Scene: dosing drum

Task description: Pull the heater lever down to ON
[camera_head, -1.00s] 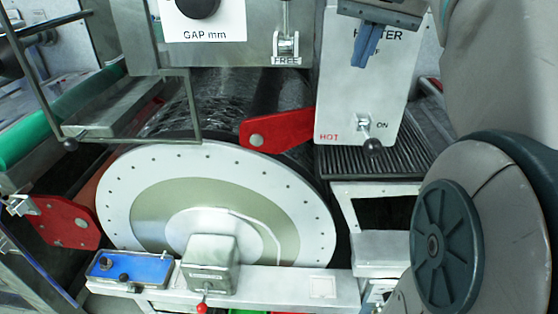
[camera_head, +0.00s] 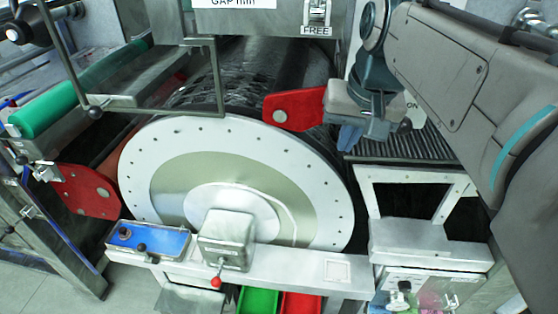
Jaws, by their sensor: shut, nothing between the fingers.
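The heater panel (camera_head: 416,112) is a pale plate right of the drum, now mostly hidden behind my gripper and arm. Only part of its ON mark shows. A dark round knob, seemingly the heater lever's (camera_head: 405,126), shows just right of my gripper, low by the ON mark. The lever's shaft and pivot are hidden. My gripper (camera_head: 350,138) has blue fingers, shut with nothing between them, pointing down in front of the lower panel. I cannot tell whether it touches the lever.
The large drum (camera_head: 165,190) with its pale end disc fills the middle. A red bracket (camera_head: 293,108) lies close left of my gripper. A ribbed black grate (camera_head: 430,147) is below the panel. A FREE lever block (camera_head: 317,14) is above.

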